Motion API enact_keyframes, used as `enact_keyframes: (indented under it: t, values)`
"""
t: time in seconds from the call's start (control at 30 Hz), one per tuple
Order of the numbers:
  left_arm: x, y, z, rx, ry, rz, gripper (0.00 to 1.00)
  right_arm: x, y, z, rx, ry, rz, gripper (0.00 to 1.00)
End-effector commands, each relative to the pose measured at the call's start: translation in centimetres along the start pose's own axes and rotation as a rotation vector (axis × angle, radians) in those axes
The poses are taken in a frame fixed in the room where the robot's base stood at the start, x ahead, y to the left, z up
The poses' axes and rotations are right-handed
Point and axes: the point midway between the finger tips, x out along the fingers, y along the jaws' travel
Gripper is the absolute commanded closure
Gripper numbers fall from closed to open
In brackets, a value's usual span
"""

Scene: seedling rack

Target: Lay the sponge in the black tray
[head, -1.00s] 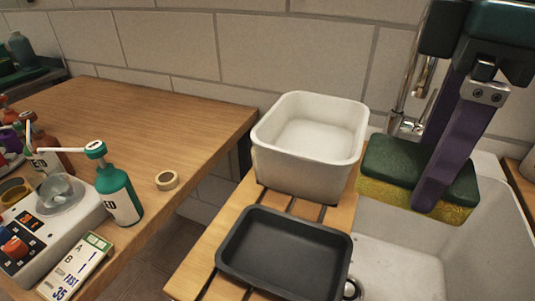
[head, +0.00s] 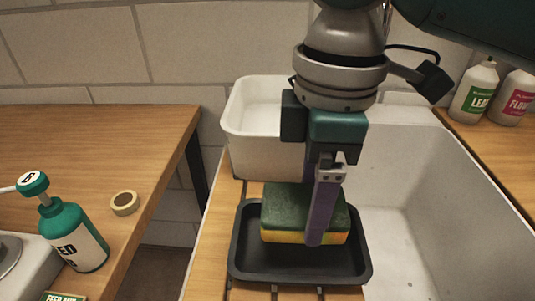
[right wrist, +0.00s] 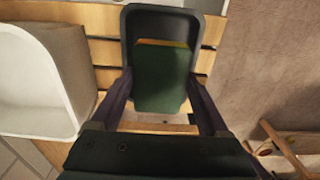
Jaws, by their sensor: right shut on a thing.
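The sponge, with a dark green top (head: 285,205) and a yellow lower layer, is held in my right gripper (head: 316,225). One purple finger lies along its near side; the other is hidden behind it in the head view. The black tray (head: 250,268) is below the sponge, which overlaps its back and middle part. I cannot tell whether the sponge touches the tray floor. In the right wrist view both fingers flank the sponge (right wrist: 161,80), with the tray (right wrist: 150,22) beneath. My left gripper is not in view.
The tray stands on a slatted wooden board (head: 208,255) beside the sink (head: 430,190). A white tub (head: 240,120) is just behind the tray. A green bottle (head: 72,235) and tape roll (head: 124,203) are on the left table. White bottles (head: 475,90) stand at the right.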

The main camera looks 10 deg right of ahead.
Motion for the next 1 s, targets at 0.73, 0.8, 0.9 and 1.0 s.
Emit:
enact_keyframes:
  t: [0.73,0.8,0.9,1.0]
  values:
    - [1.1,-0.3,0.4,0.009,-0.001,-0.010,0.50,6.3,0.1,0.2,0.000,0.001,0.001,0.82]
    - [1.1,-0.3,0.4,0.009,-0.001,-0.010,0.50,6.4,0.1,0.2,0.000,0.001,0.001,0.82]
    - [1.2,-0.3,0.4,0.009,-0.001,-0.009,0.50,6.6,0.1,0.2,0.000,0.000,0.001,0.19]
    - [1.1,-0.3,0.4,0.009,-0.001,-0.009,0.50,6.5,0.1,0.2,0.000,0.001,0.001,0.09]
